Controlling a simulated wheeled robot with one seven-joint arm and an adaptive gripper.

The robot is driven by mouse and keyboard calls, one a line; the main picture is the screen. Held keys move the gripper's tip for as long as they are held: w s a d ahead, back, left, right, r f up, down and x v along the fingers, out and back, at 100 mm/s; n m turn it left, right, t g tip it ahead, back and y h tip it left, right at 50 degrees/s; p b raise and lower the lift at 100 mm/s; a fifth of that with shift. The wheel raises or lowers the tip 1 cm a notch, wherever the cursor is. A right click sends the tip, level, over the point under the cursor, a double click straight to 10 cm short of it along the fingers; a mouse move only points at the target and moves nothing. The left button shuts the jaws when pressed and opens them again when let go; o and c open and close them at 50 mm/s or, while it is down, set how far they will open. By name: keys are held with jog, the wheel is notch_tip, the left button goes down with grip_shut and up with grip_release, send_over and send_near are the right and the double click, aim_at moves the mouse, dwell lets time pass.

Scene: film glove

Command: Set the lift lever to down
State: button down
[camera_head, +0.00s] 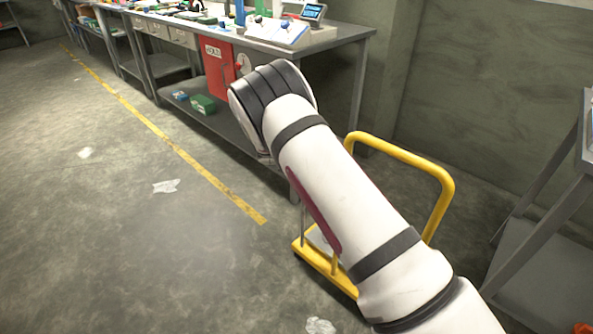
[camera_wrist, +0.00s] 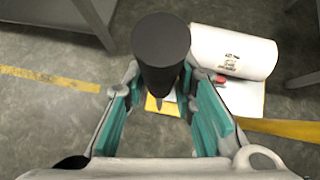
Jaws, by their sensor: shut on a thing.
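A yellow cart (camera_head: 316,258) stands on the floor below my arm in the head view. A thin upright rod shows beside my arm over the cart; the gripper itself is hidden there.
A white cylinder with printed text (camera_wrist: 232,52) lies near the lever. The cart's yellow push handle (camera_head: 448,190) rises right of my arm. A grey workbench (camera_head: 345,38) stands behind, and a grey table (camera_head: 540,215) at right. Floor at left is mostly clear.

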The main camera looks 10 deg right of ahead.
jog(key=shift+w+d+r, duration=0.1)
jog(key=shift+w, duration=0.35)
jog(key=c, duration=1.3)
grip_release()
jog(key=shift+c, duration=0.2)
jog(key=shift+s, duration=0.1)
jog(key=v, duration=1.2)
jog(key=shift+d, duration=0.15)
